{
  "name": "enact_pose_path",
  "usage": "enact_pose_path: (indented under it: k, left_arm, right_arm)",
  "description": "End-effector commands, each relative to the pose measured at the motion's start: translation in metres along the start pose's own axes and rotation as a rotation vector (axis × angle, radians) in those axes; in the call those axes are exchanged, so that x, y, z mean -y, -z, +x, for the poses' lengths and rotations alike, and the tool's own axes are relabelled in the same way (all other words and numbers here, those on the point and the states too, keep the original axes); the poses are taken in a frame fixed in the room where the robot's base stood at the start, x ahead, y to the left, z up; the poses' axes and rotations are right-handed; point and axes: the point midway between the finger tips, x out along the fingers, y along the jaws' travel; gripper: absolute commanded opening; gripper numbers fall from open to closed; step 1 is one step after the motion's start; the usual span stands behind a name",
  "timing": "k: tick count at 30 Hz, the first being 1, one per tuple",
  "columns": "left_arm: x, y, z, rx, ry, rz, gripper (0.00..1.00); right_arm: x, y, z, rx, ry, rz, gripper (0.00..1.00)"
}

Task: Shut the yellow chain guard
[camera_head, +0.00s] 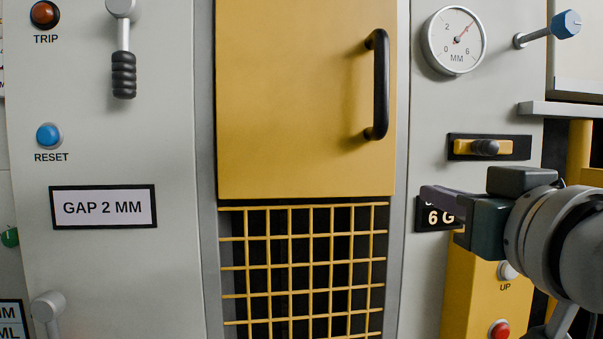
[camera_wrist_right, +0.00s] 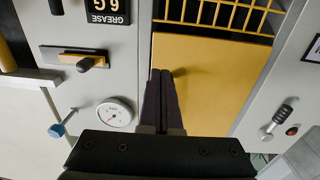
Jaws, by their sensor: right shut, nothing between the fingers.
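The yellow chain guard (camera_head: 290,100) is a flat yellow panel with a black upright bar handle (camera_head: 378,85) near its right edge. It hangs above a yellow mesh grid (camera_head: 300,268). It looks roughly flush with the grey cabinet; I cannot tell if a small gap is left. In the right wrist view, the guard (camera_wrist_right: 210,90) appears upside down and the fingers cover most of the handle's area. My right gripper (camera_head: 428,195) is shut and empty, in front of the cabinet, below and right of the handle, apart from it in the head view. My left gripper is not in view.
A dial gauge (camera_head: 455,40), a blue-tipped lever (camera_head: 562,25) and a yellow slide latch (camera_head: 470,148) are on the panel right of the guard. A grey-black lever (camera_head: 123,70) and buttons are on the left. A yellow UP button box (camera_head: 470,285) stands below my right gripper.

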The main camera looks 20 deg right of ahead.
Motion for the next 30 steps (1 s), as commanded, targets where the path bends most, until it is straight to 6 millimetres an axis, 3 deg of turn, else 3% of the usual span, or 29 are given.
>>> enact_pose_path:
  k: [18, 30]
  left_arm:
    - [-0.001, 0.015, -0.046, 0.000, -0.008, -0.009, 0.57]
    - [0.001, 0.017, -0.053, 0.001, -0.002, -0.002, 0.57]
  right_arm:
    - [0.000, 0.004, 0.104, 0.001, 0.000, -0.004, 0.00]
    - [0.000, 0.000, 0.128, 0.000, 0.002, -0.005, 0.00]
